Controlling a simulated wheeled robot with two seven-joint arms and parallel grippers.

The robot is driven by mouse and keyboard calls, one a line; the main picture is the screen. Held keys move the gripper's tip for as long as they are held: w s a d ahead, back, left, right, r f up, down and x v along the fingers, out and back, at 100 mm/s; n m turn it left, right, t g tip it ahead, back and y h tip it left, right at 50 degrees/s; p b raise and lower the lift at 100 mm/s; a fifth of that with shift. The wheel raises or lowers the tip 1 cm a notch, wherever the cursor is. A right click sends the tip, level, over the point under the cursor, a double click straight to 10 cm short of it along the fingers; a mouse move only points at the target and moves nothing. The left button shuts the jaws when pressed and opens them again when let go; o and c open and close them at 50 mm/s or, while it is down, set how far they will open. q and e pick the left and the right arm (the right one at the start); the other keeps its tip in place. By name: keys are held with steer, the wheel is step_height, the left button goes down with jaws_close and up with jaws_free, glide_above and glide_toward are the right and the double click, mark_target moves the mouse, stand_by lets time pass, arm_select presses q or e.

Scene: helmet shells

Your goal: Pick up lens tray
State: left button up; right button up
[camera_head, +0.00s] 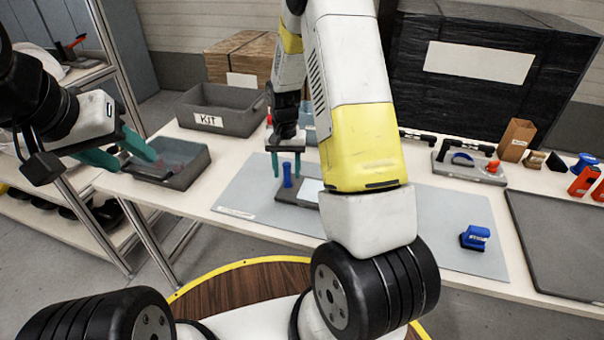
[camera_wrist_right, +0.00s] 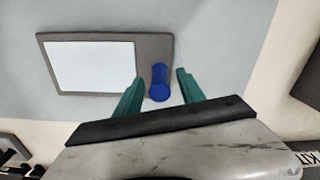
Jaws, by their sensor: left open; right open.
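The lens tray (camera_wrist_right: 154,50) is a flat dark grey plate with a white panel and an upright blue handle (camera_wrist_right: 160,83). In the head view the tray (camera_head: 284,198) lies on the grey mat, with its blue handle (camera_head: 287,174) up and part of it hidden by my arm. My right gripper (camera_wrist_right: 158,83) is open, with its green fingers on either side of the blue handle; a gap shows on each side. In the head view the right gripper (camera_head: 286,172) points down over the tray. My left gripper (camera_head: 130,152) is open and empty, near the grey bin at the left.
A grey bin (camera_head: 205,165) stands at the table's left end, with a bin marked KIT (camera_head: 240,118) behind it. The grey mat (camera_head: 445,215) is mostly clear, with a blue item (camera_head: 475,238) at right. A grey plate with fittings (camera_head: 470,168) lies behind.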

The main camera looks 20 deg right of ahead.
steer(key=shift+f, duration=0.2)
jaws_close()
stand_by(1.3)
